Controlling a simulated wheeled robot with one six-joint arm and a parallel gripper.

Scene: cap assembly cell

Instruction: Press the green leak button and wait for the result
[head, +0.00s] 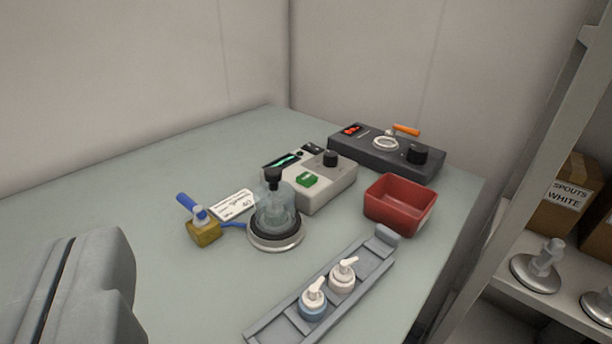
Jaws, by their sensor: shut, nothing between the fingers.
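The green leak button (307,180) sits on the front of a pale tester box (328,198) in the middle of the table. The box has a black knob and a small dark display with a green trace. A clear jar with a black top (275,208) stands upright on a round metal-rimmed base in front of the box. My gripper (95,268), grey and partly cut off, is at the lower left. It is shut and empty, well apart from the button in the picture.
A blue-handled valve on a yellow block (203,230) and a white card (233,204) are left of the jar. A red bin (400,203), a dark device with red digits (385,152) and a grey rail holding two pump caps (325,290) are to the right. Shelving (540,293) stands far right.

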